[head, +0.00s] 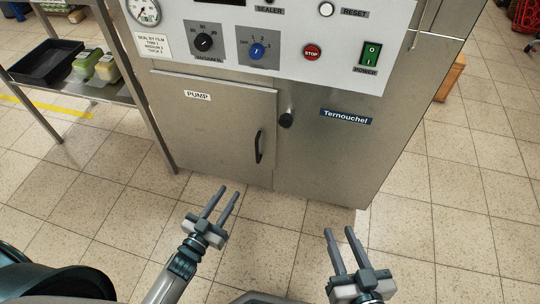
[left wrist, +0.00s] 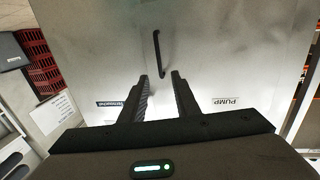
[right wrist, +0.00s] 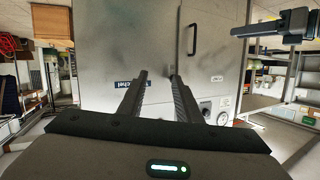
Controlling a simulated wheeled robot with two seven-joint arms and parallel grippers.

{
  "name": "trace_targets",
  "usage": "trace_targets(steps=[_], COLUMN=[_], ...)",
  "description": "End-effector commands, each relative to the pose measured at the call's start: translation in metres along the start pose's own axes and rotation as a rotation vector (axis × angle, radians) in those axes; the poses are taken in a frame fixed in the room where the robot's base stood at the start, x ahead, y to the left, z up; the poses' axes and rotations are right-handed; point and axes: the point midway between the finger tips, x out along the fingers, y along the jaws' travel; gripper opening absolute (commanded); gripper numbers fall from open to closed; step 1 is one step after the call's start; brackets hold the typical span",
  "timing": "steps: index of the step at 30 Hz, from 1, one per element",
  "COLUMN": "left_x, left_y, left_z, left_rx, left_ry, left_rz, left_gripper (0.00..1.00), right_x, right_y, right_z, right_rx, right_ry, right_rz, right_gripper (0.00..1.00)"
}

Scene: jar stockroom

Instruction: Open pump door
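The pump door (head: 215,125) is a grey metal panel labelled PUMP on the lower left of the machine, and it looks closed. Its black bar handle (head: 259,146) stands upright near the door's right edge. The handle also shows in the left wrist view (left wrist: 159,54), beyond the fingertips, and in the right wrist view (right wrist: 192,39). My left gripper (head: 222,205) is open and empty, below and in front of the door, apart from the handle. My right gripper (head: 341,248) is open and empty, lower and further right, in front of the machine.
A black knob (head: 286,119) sits right of the door, beside the Ternouchel label (head: 346,116). The control panel (head: 290,40) is above. A metal shelf table (head: 125,92) with a black tray (head: 48,62) stands left of the machine. The tiled floor in front is clear.

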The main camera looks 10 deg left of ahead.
Motion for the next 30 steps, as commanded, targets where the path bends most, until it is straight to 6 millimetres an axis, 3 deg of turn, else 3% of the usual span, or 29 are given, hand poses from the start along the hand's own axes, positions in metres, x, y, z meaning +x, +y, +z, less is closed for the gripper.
trace_targets(steps=[17,23,30], left_x=[0.005,0.023,0.061], left_y=[0.0,0.001,0.001], left_z=[-0.003,-0.004,-0.004], left_rx=[0.001,0.001,0.001], left_ry=[0.016,0.018,0.019], left_rz=[0.006,0.006,0.006], left_gripper=[0.29,0.29,0.29], right_x=[-0.002,-0.002,-0.003], right_y=[-0.002,-0.003,-0.009], right_z=[-0.007,-0.011,-0.025], right_rx=[0.001,-0.002,-0.008], right_ry=[0.021,0.05,0.132], right_rz=[-0.004,-0.006,-0.016], right_gripper=[0.31,0.31,0.31])
